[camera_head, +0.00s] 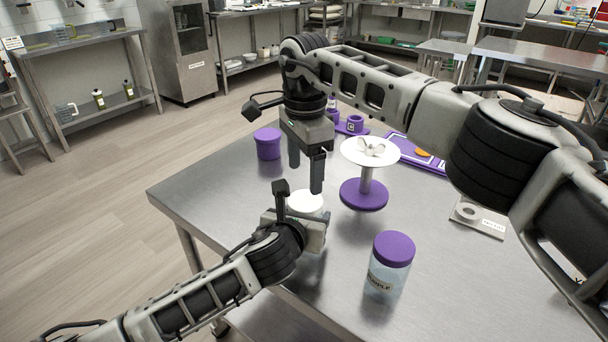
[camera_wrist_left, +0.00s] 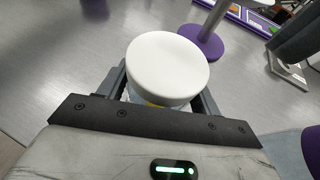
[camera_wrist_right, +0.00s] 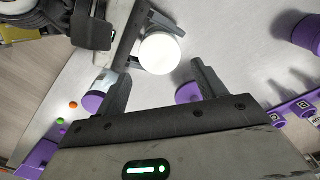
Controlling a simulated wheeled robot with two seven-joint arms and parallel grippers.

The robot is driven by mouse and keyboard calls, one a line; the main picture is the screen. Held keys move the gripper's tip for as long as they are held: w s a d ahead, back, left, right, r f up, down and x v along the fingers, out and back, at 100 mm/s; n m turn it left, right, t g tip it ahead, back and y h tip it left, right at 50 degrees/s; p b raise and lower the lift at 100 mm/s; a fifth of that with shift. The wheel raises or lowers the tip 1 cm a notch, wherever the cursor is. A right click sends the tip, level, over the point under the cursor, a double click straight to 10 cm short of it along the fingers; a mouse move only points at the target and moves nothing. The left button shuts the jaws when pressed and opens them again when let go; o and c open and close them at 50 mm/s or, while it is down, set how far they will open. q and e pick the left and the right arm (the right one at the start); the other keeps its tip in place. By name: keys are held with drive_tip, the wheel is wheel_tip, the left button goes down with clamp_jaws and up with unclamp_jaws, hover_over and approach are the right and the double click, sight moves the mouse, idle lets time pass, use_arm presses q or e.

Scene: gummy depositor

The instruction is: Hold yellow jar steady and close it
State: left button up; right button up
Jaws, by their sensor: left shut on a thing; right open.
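The jar has a white lid (camera_head: 305,202) on top, and a bit of yellow (camera_wrist_left: 151,103) shows below the lid in the left wrist view. Most of its body is hidden by my left gripper. My left gripper (camera_head: 302,228) is shut around the jar's body, with a finger on each side, and the jar looks upright at the table. Whether the lid is tight cannot be told. My right gripper (camera_head: 305,180) is open, pointing down above the white lid, apart from it. In the right wrist view the lid (camera_wrist_right: 160,53) lies beyond the open fingers.
A clear jar with a purple lid (camera_head: 393,249) stands front right. A white-topped stand (camera_head: 370,152) with a purple base is close behind my grippers. A purple container (camera_head: 268,144), a purple tray (camera_head: 434,165) and a labelled device (camera_head: 479,218) are also on the metal table (camera_head: 205,192).

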sight(305, 200)
use_arm(q)
drive_tip(key=shift+s+f, duration=0.1)
use_arm(e)
wheel_tip(305, 200, up, 2)
drive_tip(key=shift+n, duration=0.6)
drive_tip(key=shift+f, duration=0.1)
drive_tip(key=shift+f, duration=3.95)
use_arm(q)
drive_tip(key=shift+d, duration=0.1)
use_arm(e)
drive_tip(key=c, duration=0.8)
drive_tip(key=o, duration=1.1)
drive_tip(key=shift+r, duration=0.1)
